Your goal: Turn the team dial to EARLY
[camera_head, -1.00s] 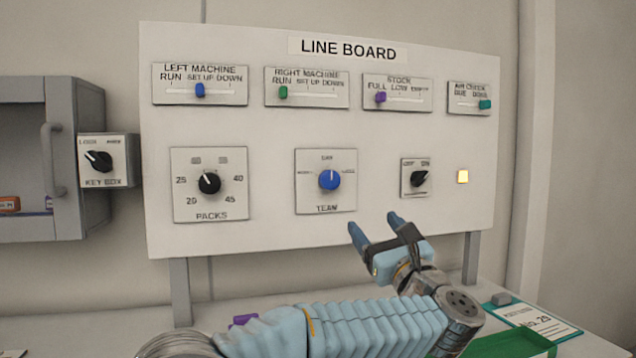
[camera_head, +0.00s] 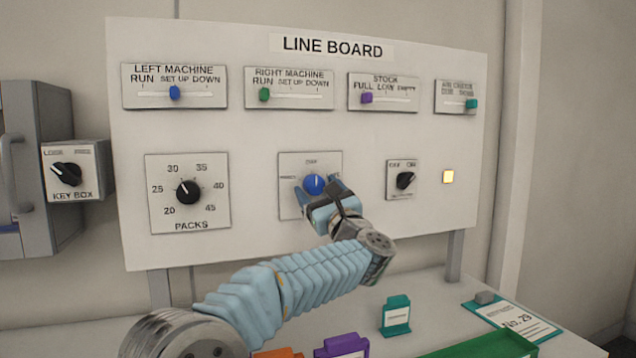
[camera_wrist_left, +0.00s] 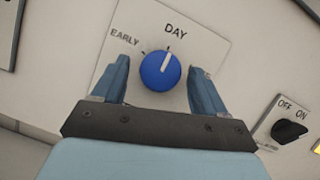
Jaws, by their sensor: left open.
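The blue team dial (camera_head: 313,184) is on its white plate on the line board (camera_head: 260,235), partly hidden by my gripper in the head view. In the left wrist view the dial (camera_wrist_left: 160,71) has its white pointer at or very near DAY; the EARLY mark lies to its left. My left gripper (camera_head: 319,190) is open at the dial. In the left wrist view its blue fingers (camera_wrist_left: 155,82) stand on either side of the dial, with gaps visible on both sides. The right gripper is not in view.
The packs dial (camera_head: 188,192) is left of the team plate and an OFF/ON knob (camera_head: 404,180) is to the right. The key box (camera_head: 75,190) is at the far left. Coloured holders, a green tray (camera_head: 490,345) and a card (camera_head: 515,322) are on the counter below.

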